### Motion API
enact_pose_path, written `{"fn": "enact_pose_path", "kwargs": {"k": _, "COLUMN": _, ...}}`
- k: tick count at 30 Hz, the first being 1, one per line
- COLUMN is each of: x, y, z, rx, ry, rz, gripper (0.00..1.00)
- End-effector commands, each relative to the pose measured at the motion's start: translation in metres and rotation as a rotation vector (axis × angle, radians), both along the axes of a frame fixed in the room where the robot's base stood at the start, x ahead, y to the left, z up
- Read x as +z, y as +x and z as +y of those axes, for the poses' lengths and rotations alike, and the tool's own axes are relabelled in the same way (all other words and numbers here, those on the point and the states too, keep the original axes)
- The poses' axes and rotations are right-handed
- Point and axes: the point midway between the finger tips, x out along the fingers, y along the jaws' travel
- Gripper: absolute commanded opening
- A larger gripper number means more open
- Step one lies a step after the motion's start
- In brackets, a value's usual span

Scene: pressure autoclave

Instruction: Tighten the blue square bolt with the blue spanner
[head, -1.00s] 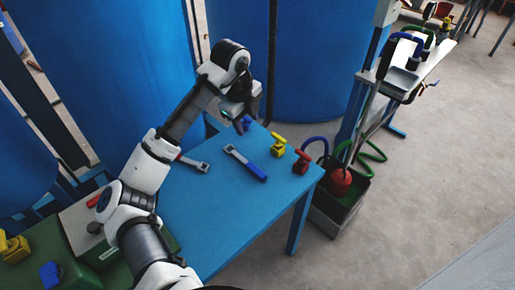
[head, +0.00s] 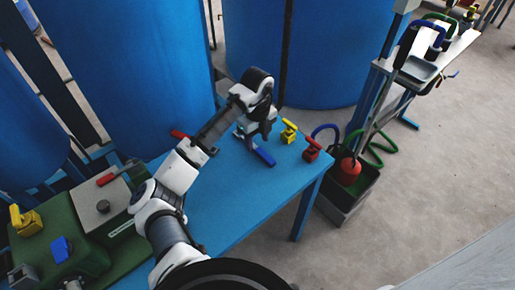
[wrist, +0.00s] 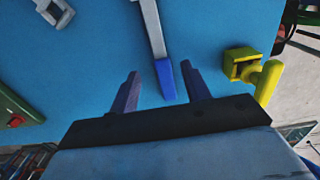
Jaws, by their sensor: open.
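The blue spanner (head: 264,157) lies on the blue table, its blue handle towards the near side. In the wrist view its grey shaft runs away from me and its blue handle (wrist: 166,82) shows between my two fingers. My gripper (wrist: 163,76) is open and empty, with one finger on each side of the handle; I cannot tell its exact height above it. In the head view my gripper (head: 256,137) hides the spanner's grey end. A blue block (head: 61,249) on the green machine at lower left may be the blue square bolt.
A yellow valve-like piece (head: 289,131) and a red one (head: 311,149) stand to the right on the table (head: 225,205). Large blue tanks rise behind. The table's near part is clear.

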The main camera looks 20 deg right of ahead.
Motion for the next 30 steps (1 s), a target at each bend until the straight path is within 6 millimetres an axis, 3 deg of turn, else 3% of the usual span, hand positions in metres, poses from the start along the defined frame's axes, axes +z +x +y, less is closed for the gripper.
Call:
{"fn": "enact_pose_path", "kwargs": {"k": 6, "x": -0.028, "y": 0.002, "z": -0.001, "rx": 0.002, "ry": 0.001, "rz": 0.001, "gripper": 0.47}}
{"fn": "enact_pose_path", "kwargs": {"k": 15, "x": -0.033, "y": 0.002, "z": -0.002, "rx": 0.001, "ry": 0.000, "rz": 0.000, "gripper": 0.46}}
{"fn": "enact_pose_path", "kwargs": {"k": 25, "x": -0.033, "y": 0.002, "z": -0.002, "rx": 0.001, "ry": 0.000, "rz": 0.000, "gripper": 0.03}}
{"fn": "enact_pose_path", "kwargs": {"k": 30, "x": -0.032, "y": 0.003, "z": -0.002, "rx": 0.001, "ry": 0.000, "rz": -0.001, "gripper": 0.00}}
